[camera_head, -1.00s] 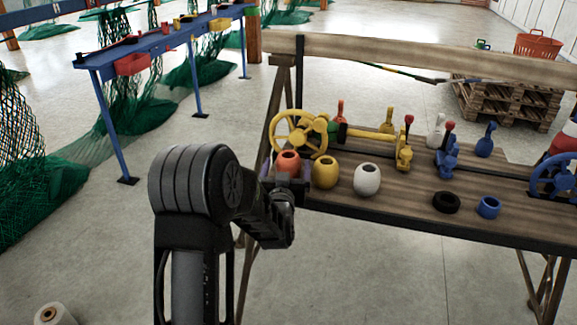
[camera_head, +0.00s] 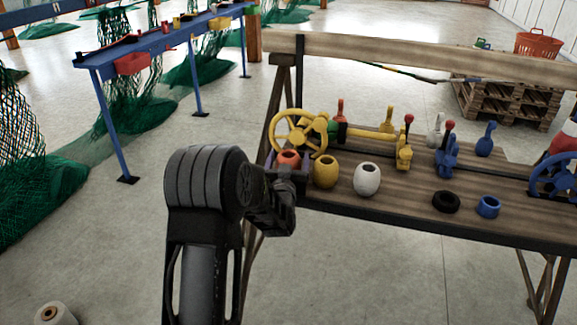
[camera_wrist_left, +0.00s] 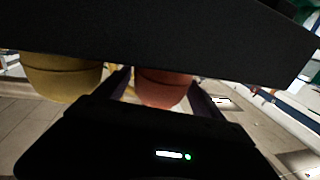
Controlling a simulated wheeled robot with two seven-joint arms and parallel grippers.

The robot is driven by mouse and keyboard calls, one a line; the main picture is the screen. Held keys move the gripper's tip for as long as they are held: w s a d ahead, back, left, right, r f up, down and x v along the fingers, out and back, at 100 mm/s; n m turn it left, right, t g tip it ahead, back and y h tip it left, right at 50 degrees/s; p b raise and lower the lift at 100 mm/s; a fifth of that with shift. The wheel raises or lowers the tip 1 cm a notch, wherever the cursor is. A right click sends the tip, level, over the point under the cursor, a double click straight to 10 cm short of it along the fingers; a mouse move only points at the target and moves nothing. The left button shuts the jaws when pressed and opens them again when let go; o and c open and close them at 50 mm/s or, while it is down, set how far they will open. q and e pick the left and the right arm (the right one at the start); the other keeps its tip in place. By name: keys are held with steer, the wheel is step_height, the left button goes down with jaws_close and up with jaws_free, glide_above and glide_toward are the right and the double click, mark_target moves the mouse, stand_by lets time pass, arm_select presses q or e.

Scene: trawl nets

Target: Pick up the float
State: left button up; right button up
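The orange float (camera_head: 289,157), a small barrel shape with a hole in its top, stands at the near left corner of the wooden table (camera_head: 400,208). My left gripper (camera_head: 287,166) is around it, with one finger on each side. The left wrist view shows the orange float (camera_wrist_left: 165,88) between the two spread fingers, its upper part hidden by a dark part of the gripper. A yellow float (camera_head: 326,172) stands just right of the gripper, and a white float (camera_head: 367,179) farther right. My right gripper is not in view.
A yellow handwheel (camera_head: 300,133) stands close behind the orange float. Levers and valves, a black ring (camera_head: 446,202) and a blue ring (camera_head: 488,206) are farther right. A blue bench (camera_head: 160,45) with nets stands at the back left; the floor between is clear.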

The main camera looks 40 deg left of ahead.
arm_select(q)
steer(key=c, duration=1.2)
steer(key=shift+r, duration=0.1)
step_height(320, 180, up, 10)
steer(key=shift+f+p, duration=0.1)
steer(key=shift+p, duration=0.4)
